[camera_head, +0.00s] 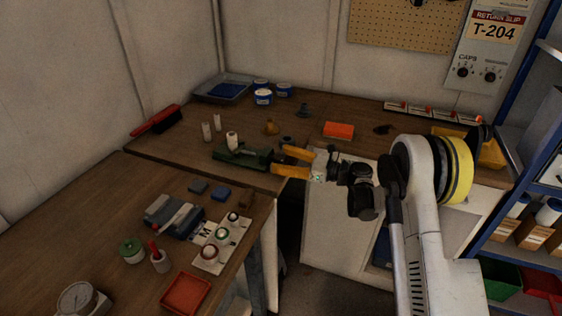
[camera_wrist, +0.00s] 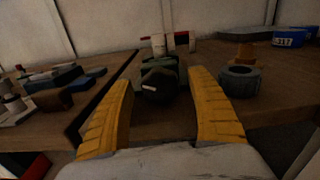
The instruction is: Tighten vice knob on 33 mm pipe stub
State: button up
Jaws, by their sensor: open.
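The green vice (camera_head: 240,156) sits near the front edge of the back bench, with a pale pipe stub (camera_head: 232,140) upright in it. In the wrist view the vice (camera_wrist: 172,62) is straight ahead, and its dark round knob (camera_wrist: 158,88) with a small white mark faces me. My gripper (camera_head: 279,161) has yellow fingers pointing left at the vice's near end. In the wrist view my gripper (camera_wrist: 160,80) is open, with one finger on each side of the knob and a gap to both. The knob is mostly hidden in the head view.
A dark grey ring (camera_wrist: 240,80) stands close outside my right finger, with a bronze piece (camera_head: 271,127) beyond it. An orange block (camera_head: 339,130) lies to the right. The left bench holds a blue-grey device (camera_head: 173,215) and a white plate of round fittings (camera_head: 221,243).

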jog(key=c, duration=1.2)
jog(key=m+b, duration=0.1)
jog(key=m, duration=0.3)
jog(key=shift+m, duration=0.3)
jog(key=o, duration=1.2)
jog(key=shift+w, duration=0.1)
jog(key=v, duration=1.2)
